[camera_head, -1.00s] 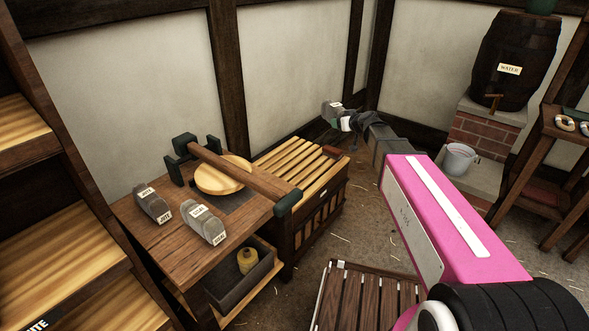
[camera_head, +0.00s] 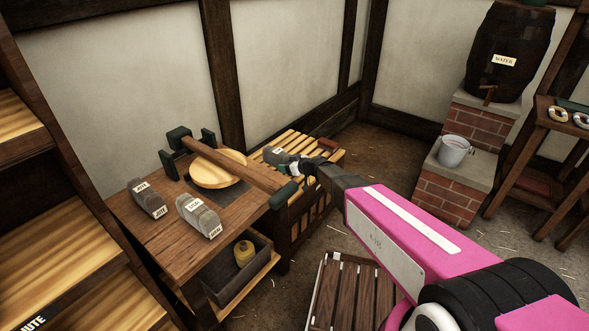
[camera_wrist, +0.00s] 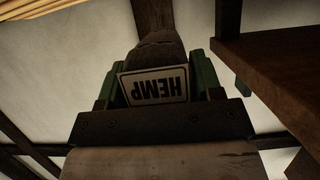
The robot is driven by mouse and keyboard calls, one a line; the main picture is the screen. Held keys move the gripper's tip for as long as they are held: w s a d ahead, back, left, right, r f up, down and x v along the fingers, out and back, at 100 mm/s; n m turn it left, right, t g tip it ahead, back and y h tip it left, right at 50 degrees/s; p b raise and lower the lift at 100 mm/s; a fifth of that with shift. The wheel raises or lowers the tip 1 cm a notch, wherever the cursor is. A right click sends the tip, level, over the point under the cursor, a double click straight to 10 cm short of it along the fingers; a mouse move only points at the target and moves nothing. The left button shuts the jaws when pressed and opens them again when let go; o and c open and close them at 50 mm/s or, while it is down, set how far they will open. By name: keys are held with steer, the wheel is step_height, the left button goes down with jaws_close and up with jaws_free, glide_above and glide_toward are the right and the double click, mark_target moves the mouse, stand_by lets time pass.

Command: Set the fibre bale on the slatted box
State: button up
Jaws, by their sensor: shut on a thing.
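The fibre bale (camera_head: 272,155) is grey and rounded, with a white tag. The wrist view shows its tag reads HEMP (camera_wrist: 155,85). My gripper (camera_head: 291,164) is shut on the bale, and its green fingers are on either side of it in the wrist view (camera_wrist: 160,78). The slatted box (camera_head: 325,160) has pale slats on top and a dark frame, and stands against the back wall. In the head view the bale appears over the left part of the box top. I cannot tell whether it touches the slats. My gripper and wrist hide part of the top.
Two tagged grey bales (camera_head: 147,198) (camera_head: 198,215) lie on the wooden bench (camera_head: 165,240) at left. A roller (camera_head: 235,165) and round board (camera_head: 217,169) are beside the box. A reddish-brown block (camera_head: 327,144) lies on the box's right end. A slatted crate (camera_head: 345,295) stands in front.

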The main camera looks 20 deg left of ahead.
steer(key=w+f, duration=0.1)
steer(key=w, duration=0.1)
steer(key=w+d+f, duration=0.1)
steer(key=w+f, duration=0.1)
steer(key=w, duration=0.1)
steer(key=w+d+f, duration=0.1)
steer(key=w+f, duration=0.1)
steer(key=w, duration=0.1)
steer(key=shift+d, duration=0.1)
steer(key=shift+f, duration=1.95)
steer(key=shift+f, duration=0.1)
steer(key=o, duration=1)
steer(key=shift+d, duration=0.1)
steer(key=v, duration=1.2)
steer(key=shift+s, duration=0.15)
